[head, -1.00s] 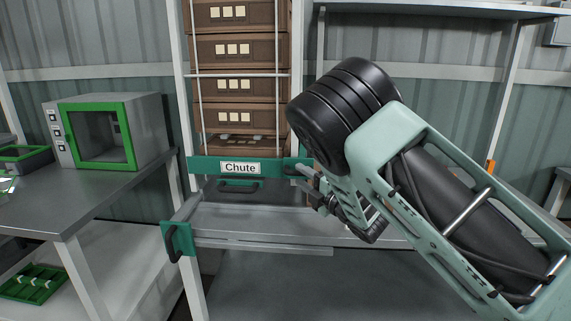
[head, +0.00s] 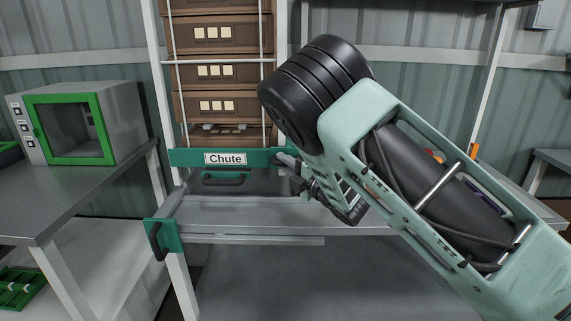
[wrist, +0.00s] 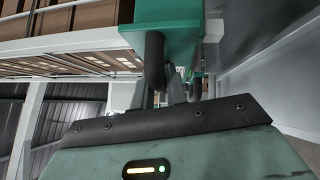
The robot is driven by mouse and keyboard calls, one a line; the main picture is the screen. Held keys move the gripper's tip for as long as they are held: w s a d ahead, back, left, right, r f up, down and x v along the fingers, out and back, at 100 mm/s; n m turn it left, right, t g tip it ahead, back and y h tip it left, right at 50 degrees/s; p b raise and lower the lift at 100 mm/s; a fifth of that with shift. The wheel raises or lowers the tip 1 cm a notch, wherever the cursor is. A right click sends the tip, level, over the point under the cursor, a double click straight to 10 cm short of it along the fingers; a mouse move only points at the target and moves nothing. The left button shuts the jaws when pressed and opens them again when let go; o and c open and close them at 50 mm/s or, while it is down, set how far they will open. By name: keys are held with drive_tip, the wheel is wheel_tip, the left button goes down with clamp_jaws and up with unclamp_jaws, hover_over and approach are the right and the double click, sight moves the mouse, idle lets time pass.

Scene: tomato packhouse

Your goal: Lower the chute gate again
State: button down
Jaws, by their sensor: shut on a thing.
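The green chute gate strip (head: 185,158) with its white "Chute" label (head: 225,158) spans the front of the stack of brown crates. My gripper (head: 290,164) is at the strip's right end, partly hidden by my wrist. In the wrist view a black upright handle (wrist: 154,62) hangs on a green block (wrist: 168,18), and my gripper (wrist: 172,92) is shut at this handle. The exact contact is partly hidden. A second dark handle (head: 222,180) shows below the label.
A green end plate (head: 161,235) with a black handle stands at the lower left of the metal frame. A green-doored grey cabinet (head: 75,125) sits on the left bench (head: 60,195). Crates (head: 222,72) stack behind the strip.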

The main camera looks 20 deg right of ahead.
wheel_tip(320, 180, down, 8)
drive_tip(key=b, duration=0.6)
drive_tip(key=shift+r, duration=0.4)
drive_tip(key=c, duration=1.4)
unclamp_jaws()
drive_tip(key=b+v, duration=0.2)
drive_tip(key=v, duration=1.5)
drive_tip(key=shift+s, duration=0.2)
